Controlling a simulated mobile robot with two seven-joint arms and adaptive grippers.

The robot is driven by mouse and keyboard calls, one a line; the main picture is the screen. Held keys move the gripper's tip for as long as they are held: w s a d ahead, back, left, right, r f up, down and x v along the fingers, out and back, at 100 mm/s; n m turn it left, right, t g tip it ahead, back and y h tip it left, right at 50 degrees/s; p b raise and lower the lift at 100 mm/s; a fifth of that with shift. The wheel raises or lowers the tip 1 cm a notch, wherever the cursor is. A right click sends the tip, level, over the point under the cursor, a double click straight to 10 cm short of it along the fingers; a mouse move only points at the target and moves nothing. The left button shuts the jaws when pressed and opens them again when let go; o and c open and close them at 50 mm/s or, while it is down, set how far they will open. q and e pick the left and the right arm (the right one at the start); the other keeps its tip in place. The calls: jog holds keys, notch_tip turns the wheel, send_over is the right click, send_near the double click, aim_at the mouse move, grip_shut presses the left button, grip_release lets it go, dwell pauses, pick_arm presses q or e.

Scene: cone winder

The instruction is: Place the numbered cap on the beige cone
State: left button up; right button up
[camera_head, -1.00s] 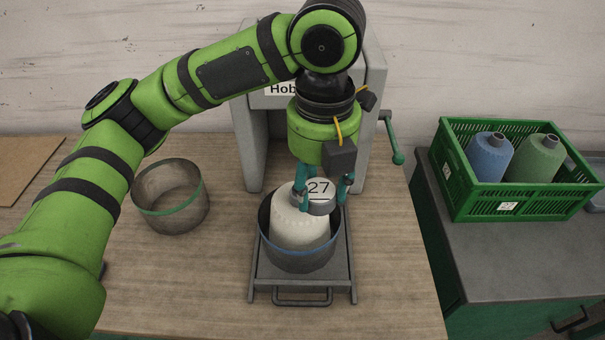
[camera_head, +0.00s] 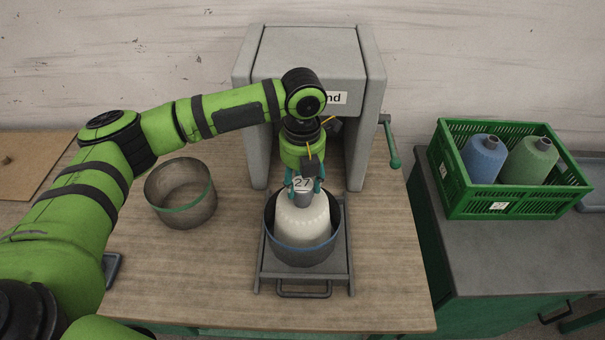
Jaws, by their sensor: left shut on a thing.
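The beige cone (camera_head: 302,222) stands upright in a grey round container with a blue rim (camera_head: 289,253), on a metal carriage in front of the machine. The grey cap (camera_head: 303,196), with a white face marked 27, is at the top of the cone. My left gripper (camera_head: 304,186) reaches down from above, its teal fingers on either side of the cap, shut on it. The cap overlaps the cone's top in this view; I cannot tell whether it touches or is seated. My right gripper is not in view.
The grey machine (camera_head: 361,110) with a green-handled crank (camera_head: 394,160) stands behind. An empty grey container with a green band (camera_head: 204,208) is left of the carriage (camera_head: 345,275). A green crate (camera_head: 470,211) holds a blue cone (camera_head: 482,160) and a green cone (camera_head: 530,162). The table's front right is clear.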

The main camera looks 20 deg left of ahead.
aim_at(303, 184)
pick_arm(q)
jog(key=shift+f, duration=0.2)
jog(key=shift+f, duration=0.15)
jog(key=o, duration=0.8)
notch_tip(303, 184, up, 12)
jog(key=b, duration=0.5)
jog(key=shift+r, duration=0.25)
